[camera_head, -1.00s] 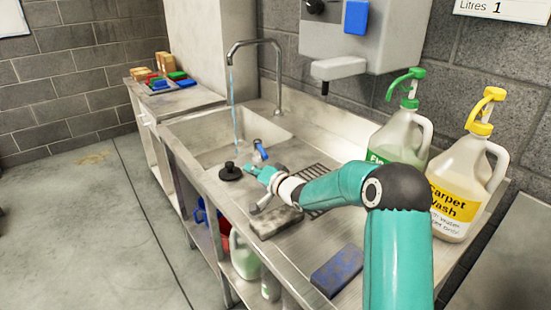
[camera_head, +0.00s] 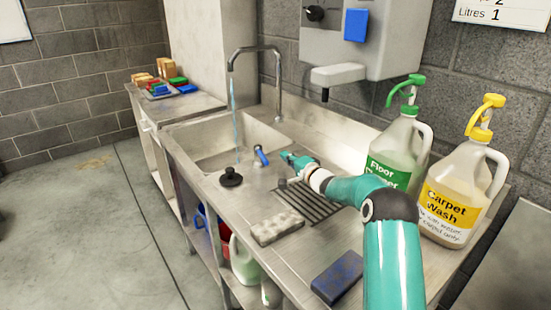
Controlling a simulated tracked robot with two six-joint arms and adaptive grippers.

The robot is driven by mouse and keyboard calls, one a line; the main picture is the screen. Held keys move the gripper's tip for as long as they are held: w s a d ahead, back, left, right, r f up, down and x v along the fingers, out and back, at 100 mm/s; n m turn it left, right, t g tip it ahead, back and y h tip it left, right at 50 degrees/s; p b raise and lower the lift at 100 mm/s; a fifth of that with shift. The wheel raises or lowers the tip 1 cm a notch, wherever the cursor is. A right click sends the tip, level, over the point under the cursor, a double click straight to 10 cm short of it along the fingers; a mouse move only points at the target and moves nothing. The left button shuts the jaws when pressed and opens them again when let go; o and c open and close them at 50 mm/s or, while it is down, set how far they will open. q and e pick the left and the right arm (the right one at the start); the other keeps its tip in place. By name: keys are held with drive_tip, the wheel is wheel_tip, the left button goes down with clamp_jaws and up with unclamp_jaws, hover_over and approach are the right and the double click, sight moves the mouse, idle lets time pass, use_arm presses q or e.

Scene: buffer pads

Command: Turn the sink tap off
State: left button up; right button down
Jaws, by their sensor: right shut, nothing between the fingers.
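The metal tap (camera_head: 277,75) arches over the sink basin (camera_head: 212,141). A stream of blue water (camera_head: 234,110) runs from its spout into the basin. A small lever with a blue grip (camera_head: 261,155) stands at the near right edge of the basin, tilted. My right gripper (camera_head: 287,157) is shut and empty just right of the lever, with a small gap showing between them. My left gripper is not in view.
A black plug (camera_head: 230,177) sits on the basin's near rim. A grey sponge (camera_head: 277,227), a dark drain grate (camera_head: 312,202) and a blue sponge (camera_head: 337,275) lie on the drainboard. Floor cleaner (camera_head: 392,155) and carpet wash (camera_head: 452,195) jugs stand at the right.

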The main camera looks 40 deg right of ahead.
sight(262, 157)
drive_tip(key=shift+w+a+f, duration=0.2)
drive_tip(key=shift+w+a, duration=0.45)
drive_tip(key=shift+a, duration=0.25)
drive_tip(key=shift+w+a+f, duration=0.2)
drive_tip(key=shift+w+a, duration=0.45)
drive_tip(key=shift+a, duration=0.2)
